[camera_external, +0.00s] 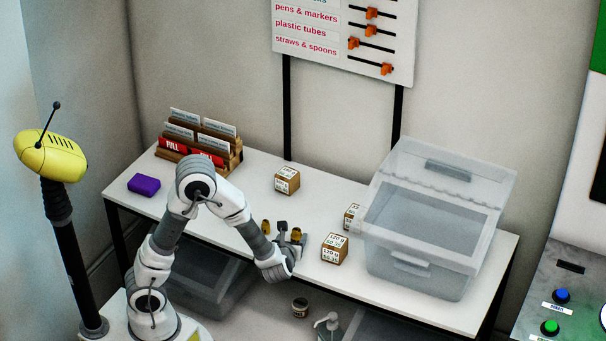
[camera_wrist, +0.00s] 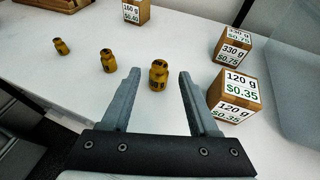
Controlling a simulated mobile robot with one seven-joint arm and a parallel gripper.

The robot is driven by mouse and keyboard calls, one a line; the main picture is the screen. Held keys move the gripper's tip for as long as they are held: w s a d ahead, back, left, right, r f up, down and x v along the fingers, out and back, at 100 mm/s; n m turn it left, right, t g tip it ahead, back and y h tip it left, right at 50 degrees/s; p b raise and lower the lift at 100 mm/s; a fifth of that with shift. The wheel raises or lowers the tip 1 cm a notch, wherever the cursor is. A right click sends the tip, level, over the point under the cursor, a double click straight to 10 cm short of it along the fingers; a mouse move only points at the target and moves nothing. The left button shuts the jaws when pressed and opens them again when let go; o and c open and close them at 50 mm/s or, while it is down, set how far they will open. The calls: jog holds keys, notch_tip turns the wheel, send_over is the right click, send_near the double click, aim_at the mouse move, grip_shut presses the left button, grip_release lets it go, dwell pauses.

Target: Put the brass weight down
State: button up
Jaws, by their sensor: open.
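Three brass weights stand upright on the white table in the wrist view: a small one (camera_wrist: 61,46) at the left, a middle one (camera_wrist: 108,60), and a larger one (camera_wrist: 159,76). My gripper (camera_wrist: 160,72) is open. The larger weight is between its fingertips in the picture, with a gap on each side. In the external view my gripper (camera_external: 292,238) is low at the table's front part, with one brass weight (camera_external: 296,233) at its fingers and another (camera_external: 266,226) to its left. The third is not clearly visible there.
A 120 g box (camera_external: 334,248) stands close to the right of my gripper; another price-marked box (camera_external: 351,216) is behind it. A third box (camera_external: 287,180) stands at the back. A clear bin (camera_external: 420,262) fills the right side. A purple block (camera_external: 144,184) lies at the left.

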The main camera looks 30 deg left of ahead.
jog(key=shift+v, duration=1.3)
